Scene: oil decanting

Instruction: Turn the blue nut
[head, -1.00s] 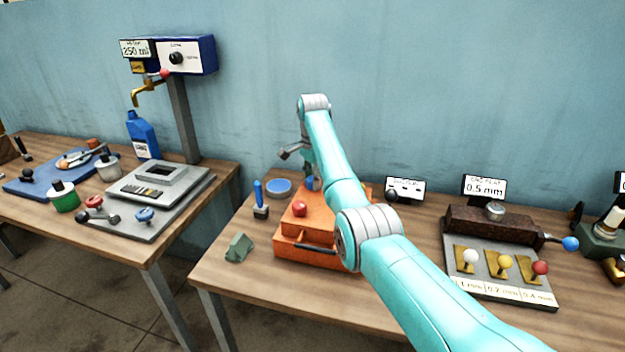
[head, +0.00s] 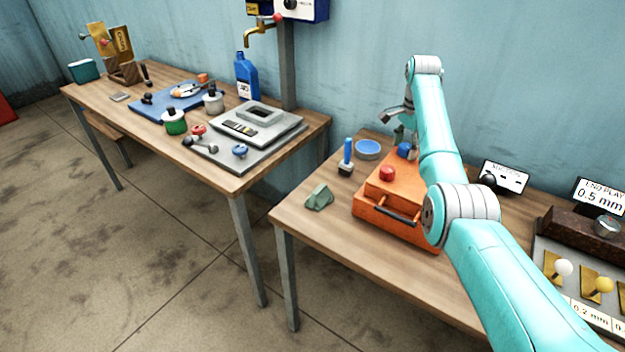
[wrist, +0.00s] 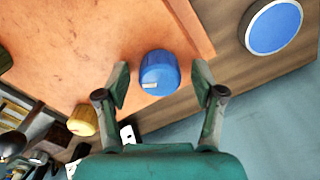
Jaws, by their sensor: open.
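A round blue nut (wrist: 160,73) with a white mark on its side stands on the orange box. My gripper (wrist: 161,88) is open, with one finger to either side of the blue nut in the wrist view. There is a gap between each finger and the nut. I cannot tell how far the fingertips are above the box.
The orange box (head: 372,211) also bears a red knob (head: 386,173). A yellow knob (wrist: 83,120) is left of my gripper. A blue dish (head: 368,148), a blue-handled tool (head: 347,158) and a green block (head: 319,197) stand nearby. Another blue knob (head: 240,151) lies on the left table.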

